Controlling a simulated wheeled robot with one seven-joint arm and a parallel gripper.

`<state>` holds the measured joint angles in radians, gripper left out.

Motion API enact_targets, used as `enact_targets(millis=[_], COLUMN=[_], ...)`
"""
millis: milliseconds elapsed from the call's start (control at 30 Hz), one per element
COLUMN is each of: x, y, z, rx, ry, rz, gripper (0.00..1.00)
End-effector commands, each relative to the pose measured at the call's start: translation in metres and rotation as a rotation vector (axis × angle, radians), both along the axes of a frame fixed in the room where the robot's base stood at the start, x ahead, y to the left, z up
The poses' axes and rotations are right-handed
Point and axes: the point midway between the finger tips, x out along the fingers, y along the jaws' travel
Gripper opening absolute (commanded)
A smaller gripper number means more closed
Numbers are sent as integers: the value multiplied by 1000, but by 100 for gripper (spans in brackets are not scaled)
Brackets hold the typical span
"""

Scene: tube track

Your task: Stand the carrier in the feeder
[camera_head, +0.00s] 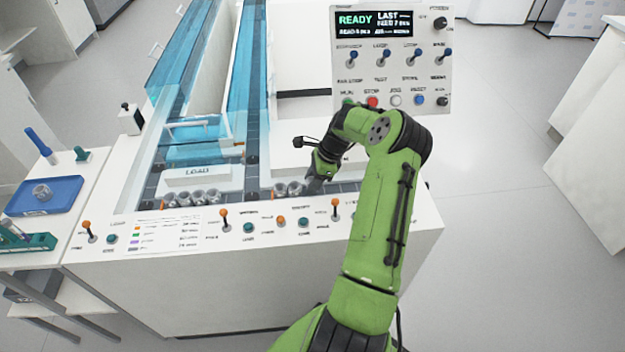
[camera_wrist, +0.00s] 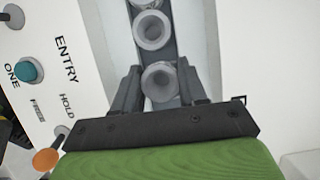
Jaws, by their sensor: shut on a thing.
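My gripper (camera_wrist: 160,92) is shut on a grey, ring-topped carrier (camera_wrist: 160,82), with one dark finger on each side of it. The carrier looks upright, its open top facing the wrist camera. It sits in line with other grey carriers (camera_wrist: 152,30) in a channel beside the ENTRY label; I cannot tell whether it touches its neighbour or the channel floor. In the head view my gripper (camera_head: 314,184) is low over the front lane, right of two grey carriers (camera_head: 287,189), and my arm hides the held one. I cannot tell which part is the feeder.
Several carriers (camera_head: 200,197) stand in front of the LOAD block (camera_head: 196,174). Orange-tipped levers (camera_head: 224,214) and teal buttons line the front panel. A control panel (camera_head: 393,60) reading READY stands behind my arm. A blue tray (camera_head: 43,196) lies on the left table.

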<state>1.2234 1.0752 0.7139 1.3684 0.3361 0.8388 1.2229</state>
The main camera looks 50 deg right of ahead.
Motion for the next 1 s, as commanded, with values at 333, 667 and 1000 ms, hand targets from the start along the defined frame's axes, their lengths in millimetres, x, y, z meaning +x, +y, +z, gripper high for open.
enact_targets(millis=[333,667,1000], x=[0,0,0], y=[0,1,1], z=[-1,-7,-9], rx=[0,1,1], ry=[0,0,2], rz=[0,0,0], gripper=[25,25,25])
